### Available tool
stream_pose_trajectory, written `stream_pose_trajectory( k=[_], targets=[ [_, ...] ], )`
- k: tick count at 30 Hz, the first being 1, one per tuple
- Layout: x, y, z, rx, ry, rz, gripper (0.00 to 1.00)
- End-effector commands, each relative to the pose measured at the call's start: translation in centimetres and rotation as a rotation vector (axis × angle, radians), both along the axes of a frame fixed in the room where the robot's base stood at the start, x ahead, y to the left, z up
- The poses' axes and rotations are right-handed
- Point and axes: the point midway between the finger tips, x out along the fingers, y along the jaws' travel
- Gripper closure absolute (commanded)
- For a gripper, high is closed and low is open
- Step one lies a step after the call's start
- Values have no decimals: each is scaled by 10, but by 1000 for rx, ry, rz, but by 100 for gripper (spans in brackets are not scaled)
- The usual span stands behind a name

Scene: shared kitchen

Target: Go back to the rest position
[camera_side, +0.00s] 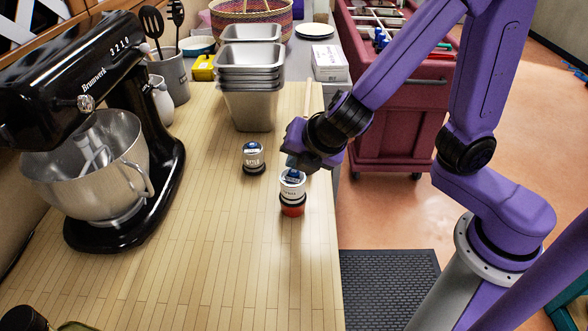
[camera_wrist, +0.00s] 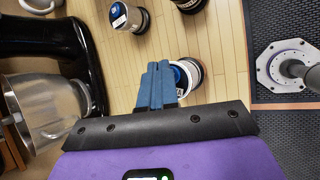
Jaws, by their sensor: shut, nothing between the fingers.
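My gripper (camera_side: 291,160) is low over the right part of the wooden counter, just above and behind a white-labelled jar (camera_side: 292,186). This jar has a blue top, and a dark band and a red-orange part show beneath it. In the wrist view my blue fingers (camera_wrist: 157,72) are together and empty. A blue-topped white jar (camera_wrist: 187,73) is partly hidden beside them; I cannot tell whether they touch it. A second white jar (camera_side: 253,157) with a dark base stands on the counter to the left.
A black stand mixer (camera_side: 130,170) with a steel bowl fills the left side. Stacked steel pans (camera_side: 250,75) stand behind. A red cart (camera_side: 400,115) is beyond the counter on the right. In the wrist view a dark item (camera_wrist: 188,4) is cut off on top.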

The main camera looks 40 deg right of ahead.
Motion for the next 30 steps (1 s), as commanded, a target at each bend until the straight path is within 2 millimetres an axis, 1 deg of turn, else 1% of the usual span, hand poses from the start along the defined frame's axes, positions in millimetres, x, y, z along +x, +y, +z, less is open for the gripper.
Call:
stream_pose_trajectory(
  k=[3,8,20,30],
  targets=[
    [0,0,7,3,-2,-2,100],
    [0,0,13,3,-1,0,100],
    [0,0,15,1,-1,0,100],
    [0,0,43,4,-2,-1,100]
  ],
)
